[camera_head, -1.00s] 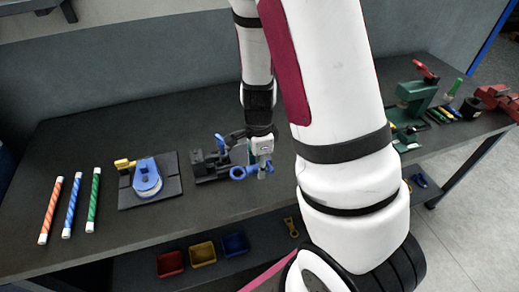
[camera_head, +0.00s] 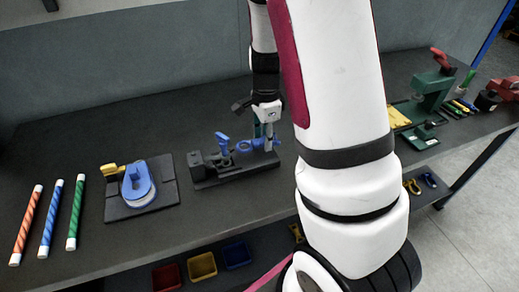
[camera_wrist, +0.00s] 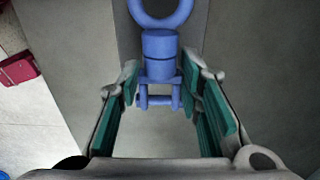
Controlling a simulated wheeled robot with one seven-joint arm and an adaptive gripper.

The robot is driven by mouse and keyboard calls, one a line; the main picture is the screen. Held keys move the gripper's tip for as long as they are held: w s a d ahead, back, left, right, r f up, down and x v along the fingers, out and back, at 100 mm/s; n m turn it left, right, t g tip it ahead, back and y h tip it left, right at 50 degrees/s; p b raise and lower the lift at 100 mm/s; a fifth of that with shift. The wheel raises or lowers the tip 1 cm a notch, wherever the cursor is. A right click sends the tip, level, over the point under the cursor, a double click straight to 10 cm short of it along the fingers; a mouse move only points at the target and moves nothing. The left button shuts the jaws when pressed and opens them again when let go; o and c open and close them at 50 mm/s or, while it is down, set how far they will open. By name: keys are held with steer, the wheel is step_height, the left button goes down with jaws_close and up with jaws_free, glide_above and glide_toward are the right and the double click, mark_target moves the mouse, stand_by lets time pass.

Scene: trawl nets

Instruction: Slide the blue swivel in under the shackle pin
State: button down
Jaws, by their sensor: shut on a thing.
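My gripper (camera_head: 267,128) hangs over the right part of a black fixture (camera_head: 205,174) on the bench. It is shut on the blue swivel (camera_head: 247,146), whose ring points left in the head view. In the wrist view the swivel (camera_wrist: 160,52) lies between the green-padded fingers (camera_wrist: 165,100), its ring pointing away and its forked end with a crossbar nearer me. A blue upright piece (camera_head: 223,143) stands on the fixture just left of the swivel; I cannot tell if it is the shackle pin. No gap or contact between swivel and fixture can be made out.
A black plate with a blue horseshoe-shaped part (camera_head: 138,184) lies left of the fixture. Striped rods (camera_head: 50,219) lie further left. Red, yellow and blue bins (camera_head: 202,265) sit below the front edge. A green device (camera_head: 432,93) stands right. Bench behind the fixture is clear.

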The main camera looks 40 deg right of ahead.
mark_target(246, 157)
steer(key=shift+f+b, duration=1.1)
steer(key=shift+f, duration=0.35)
steer(key=shift+w+a+p, duration=0.25)
steer(key=shift+a, duration=0.65)
steer(key=shift+w+a+p, duration=0.2)
steer(key=shift+w+a, duration=0.1)
steer(key=shift+a, duration=0.6)
steer(key=shift+w+a+p, duration=0.25)
steer(key=shift+a, duration=0.65)
steer(key=shift+a, duration=0.1)
steer(key=c, duration=1.1)
jaws_free()
steer(key=shift+o, duration=0.2)
step_height(246, 157, up, 11)
steer(key=s+a+r+n+t, duration=0.2)
steer(key=s+a+r+n, duration=0.3)
steer(key=s+n, duration=0.4)
steer(key=s+a+r+n+t, duration=0.2)
steer(key=s+a+r+n, duration=0.3)
steer(key=s+r+n, duration=0.3)
steer(key=s+n, duration=0.1)
steer(key=n, duration=0.3)
steer(key=shift+s+r+t, duration=0.2)
steer(key=shift+r+t, duration=0.1)
steer(key=shift+t, duration=0.1)
